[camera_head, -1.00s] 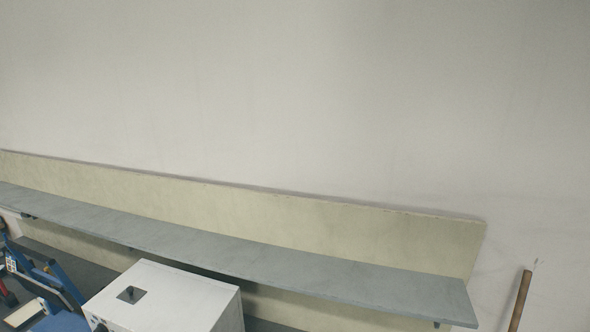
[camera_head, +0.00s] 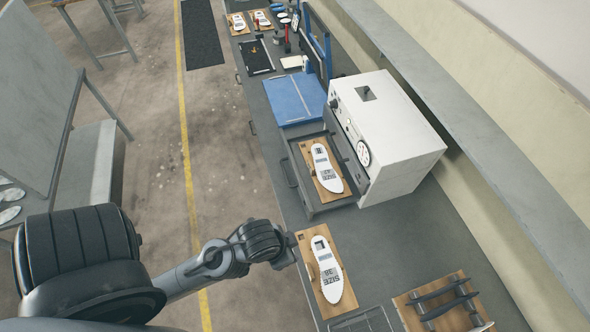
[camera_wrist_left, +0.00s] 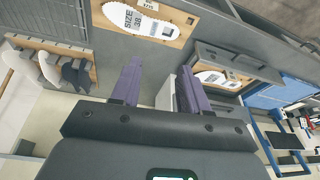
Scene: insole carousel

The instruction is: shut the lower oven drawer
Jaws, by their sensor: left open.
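The oven is a white box (camera_head: 395,140) on the bench in the head view. Its lower drawer (camera_head: 309,207) is pulled out to the left, toward the bench's front edge, with a bar handle (camera_head: 288,172) on its front. In it lies a wooden board with a white insole (camera_head: 326,168). The drawer also shows in the left wrist view (camera_wrist_left: 240,62), right of the fingers. My left gripper (camera_wrist_left: 158,78) is open, its two purple fingers apart with nothing held between them. In the head view its arm reaches over the bench's front edge, nearer than the drawer and apart from it. My right gripper is not seen.
A second board with an insole (camera_head: 333,285) lies on the bench just beside my left gripper. A wooden rack (camera_head: 402,309) stands at the lower right. A blue press (camera_head: 293,102) is beyond the drawer. A long grey shelf (camera_head: 480,150) runs along the wall.

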